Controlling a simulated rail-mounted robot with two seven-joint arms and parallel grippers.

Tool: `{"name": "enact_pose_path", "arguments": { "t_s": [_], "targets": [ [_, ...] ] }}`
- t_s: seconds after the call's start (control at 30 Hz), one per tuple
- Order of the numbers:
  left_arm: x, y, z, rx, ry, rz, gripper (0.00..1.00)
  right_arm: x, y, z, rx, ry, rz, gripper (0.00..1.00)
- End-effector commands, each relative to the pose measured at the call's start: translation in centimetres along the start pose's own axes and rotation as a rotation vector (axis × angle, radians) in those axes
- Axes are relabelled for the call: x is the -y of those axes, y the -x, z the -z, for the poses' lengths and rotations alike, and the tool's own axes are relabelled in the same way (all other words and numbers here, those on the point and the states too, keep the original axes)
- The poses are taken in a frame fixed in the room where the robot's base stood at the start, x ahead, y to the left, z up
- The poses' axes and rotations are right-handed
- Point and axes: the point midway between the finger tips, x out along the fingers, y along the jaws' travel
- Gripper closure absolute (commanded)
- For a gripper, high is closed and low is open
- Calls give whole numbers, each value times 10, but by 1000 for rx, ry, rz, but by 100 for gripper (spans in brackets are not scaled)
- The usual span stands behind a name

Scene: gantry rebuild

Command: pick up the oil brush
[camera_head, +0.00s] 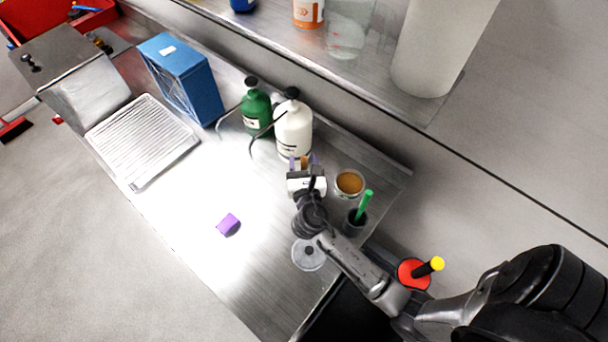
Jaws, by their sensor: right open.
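A green handle (365,203) stands tilted out of a dark cup (353,222) near the right end of the metal bench; it looks like the oil brush, and its lower end is hidden in the cup. My right gripper (303,161) is open, to the left of and beyond the cup, in front of the white bottle (294,130). Something tan shows between its fingers, too small to make out. The gripper is apart from the green handle. My left gripper is not in view.
An open tin of brown contents (349,183) stands between gripper and cup. A clear lid-like disc (308,256), purple block (228,225), green bottle (255,112), blue box (181,78) and ribbed tray (143,142) share the bench (190,235). A shelf (280,38) overhangs behind.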

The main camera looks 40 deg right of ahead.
Motion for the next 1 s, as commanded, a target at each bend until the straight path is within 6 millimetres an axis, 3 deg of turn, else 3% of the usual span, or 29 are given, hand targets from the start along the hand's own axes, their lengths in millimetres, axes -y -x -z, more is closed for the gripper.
{"name": "enact_pose_path", "arguments": {
  "t_s": [0.3, 0.83, 1.0],
  "targets": [
    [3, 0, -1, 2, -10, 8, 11, 0, -4, 0, 0, 0, -1, 49],
    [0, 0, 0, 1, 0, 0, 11, 0, -4, 0, 0, 0, -1, 99],
    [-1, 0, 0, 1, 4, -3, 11, 0, -4, 0, 0, 0, -1, 100]
  ]
}}
